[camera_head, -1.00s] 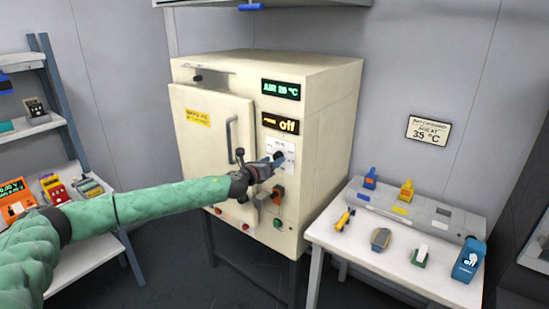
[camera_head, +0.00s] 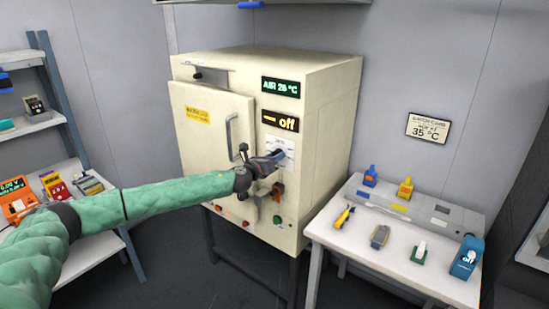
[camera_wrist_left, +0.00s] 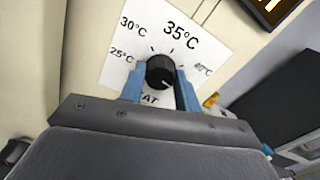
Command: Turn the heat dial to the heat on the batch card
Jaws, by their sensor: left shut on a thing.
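The heat dial (camera_wrist_left: 160,70) is a black round knob on a white scale plate (camera_wrist_left: 122,35) marked 25, 30, 35 and 40 °C. The 35 °C label is the largest in the left wrist view. I cannot tell surely which mark the knob points at. My left gripper (camera_wrist_left: 160,92) is shut on the dial, one blue finger on each side. In the head view, my left gripper (camera_head: 274,160) reaches the oven front and hides most of the dial. The batch card (camera_head: 428,129) on the wall reads 35 °C. My right gripper is not in view.
The cream oven (camera_head: 315,85) has a closed door with a handle (camera_head: 230,135). An orange switch (camera_head: 278,191) sits just below the gripper. A white table (camera_head: 330,240) with several small items stands right.

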